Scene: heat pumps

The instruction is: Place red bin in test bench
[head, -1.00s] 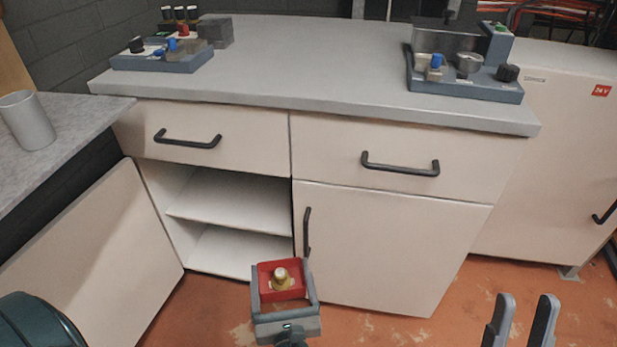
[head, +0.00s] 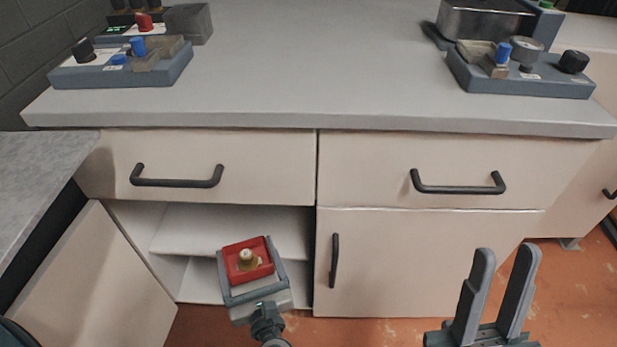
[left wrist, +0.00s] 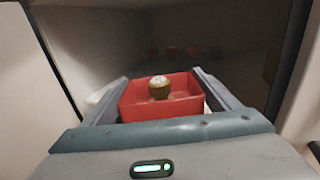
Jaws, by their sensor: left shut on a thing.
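The red bin (head: 246,261) holds a brass-coloured fitting with a pale top (head: 248,258). My left gripper (head: 258,268) is shut on the bin, one finger along each side, in front of the open cabinet. The bin (left wrist: 140,106) also shows between the fingers in the left wrist view. My right gripper (head: 498,290) is open and empty, in front of the right cabinet door. Two bench devices stand on the grey countertop, one at the left (head: 125,68) and one at the right (head: 525,72). I cannot tell which is the test bench.
The countertop (head: 320,90) is clear between the two devices. Below it are two drawers with black handles, an open shelf compartment (head: 215,228) and a closed door (head: 400,260). A grey side counter (head: 40,165) stands at the left.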

